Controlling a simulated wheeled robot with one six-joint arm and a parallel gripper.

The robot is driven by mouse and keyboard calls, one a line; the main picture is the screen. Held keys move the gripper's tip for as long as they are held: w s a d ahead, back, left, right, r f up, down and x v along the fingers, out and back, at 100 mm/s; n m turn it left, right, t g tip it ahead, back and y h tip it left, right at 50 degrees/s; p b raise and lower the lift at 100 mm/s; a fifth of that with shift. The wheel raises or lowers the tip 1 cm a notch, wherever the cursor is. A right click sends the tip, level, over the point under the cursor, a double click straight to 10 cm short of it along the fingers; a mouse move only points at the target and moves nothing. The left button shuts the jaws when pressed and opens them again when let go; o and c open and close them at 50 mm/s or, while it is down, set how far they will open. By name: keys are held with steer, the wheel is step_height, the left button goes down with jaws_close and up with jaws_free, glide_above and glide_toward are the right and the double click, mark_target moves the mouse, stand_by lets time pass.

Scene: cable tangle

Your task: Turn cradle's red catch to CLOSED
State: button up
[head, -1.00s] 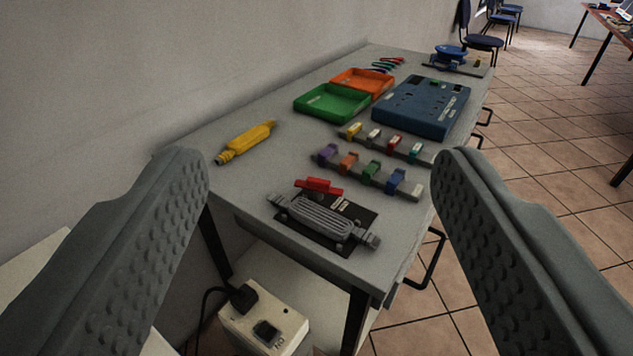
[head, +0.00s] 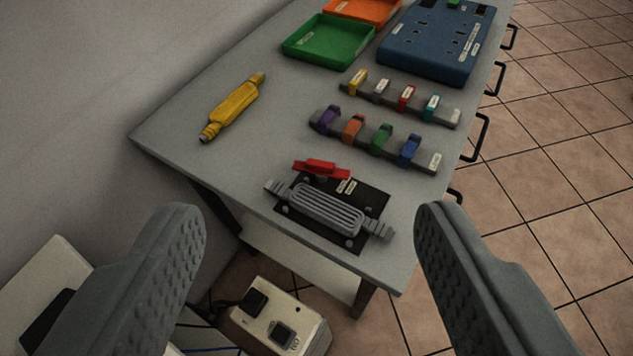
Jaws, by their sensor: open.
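The cradle (head: 368,198) is a dark plate near the front corner of the grey table, with a ribbed grey part (head: 326,208) lying across it. The red catch (head: 321,169) sits at the plate's back left edge. Small white labels (head: 345,186) lie beside it, too small to read, so I cannot tell its setting for certain. My gripper (head: 303,222) is open and empty. Its two fingers are wide apart in the foreground, on either side of the cradle in the picture, and touch nothing.
Behind the cradle are two clip rails (head: 419,160) (head: 445,117) with coloured clips. A yellow connector (head: 232,107) lies at left. Green (head: 328,41) and orange trays (head: 363,10) and a blue panel (head: 437,40) stand farther back. A white power box (head: 277,318) is below the table edge.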

steer(key=w+f+m+g, duration=0.1)
steer(key=w+f+g, duration=0.15)
steer(key=w, duration=0.35)
steer(key=w+f+g, duration=0.1)
steer(key=w+g, duration=0.3)
steer(key=w, duration=0.3)
steer(key=m+g, duration=0.2)
steer(key=g, duration=0.5)
glide_above(321, 163)
step_height(321, 163, down, 5)
steer(key=shift+t, duration=0.25)
step_height(321, 163, down, 17)
steer(key=shift+f, duration=0.15)
steer(key=shift+c, duration=0.2)
steer(key=c, duration=0.9)
